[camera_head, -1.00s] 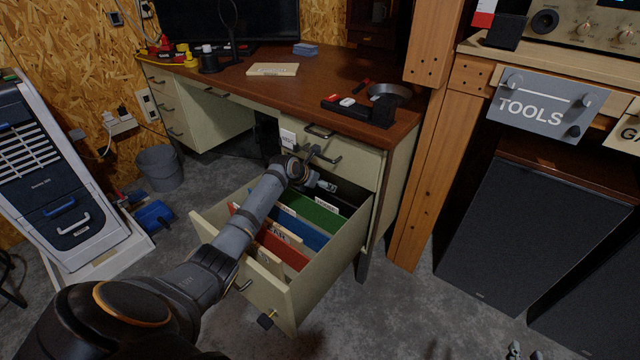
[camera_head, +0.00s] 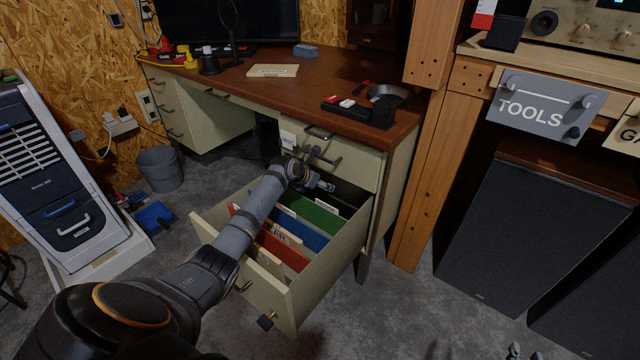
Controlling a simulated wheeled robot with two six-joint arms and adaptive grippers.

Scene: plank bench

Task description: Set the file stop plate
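The lower desk drawer (camera_head: 330,262) is pulled open. It holds hanging files: a green one (camera_head: 312,212) at the back, a blue one (camera_head: 307,236), a red one (camera_head: 290,254) and cream ones near the front. A dark area lies behind the green file; I cannot clearly single out the stop plate there. My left arm reaches over the drawer, and its gripper (camera_head: 324,184) is at the drawer's back, below the upper drawer's handle. Its fingers are too small and dark to tell if shut. My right gripper (camera_head: 525,352) shows only its separated fingertips at the bottom edge, empty.
The upper drawer (camera_head: 345,160) is shut, just above my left gripper. The desktop (camera_head: 330,83) carries a tape roll, a dark tray and a cream plate. A wooden post (camera_head: 422,190) and dark speakers (camera_head: 530,240) stand right. Floor in front of the post is clear.

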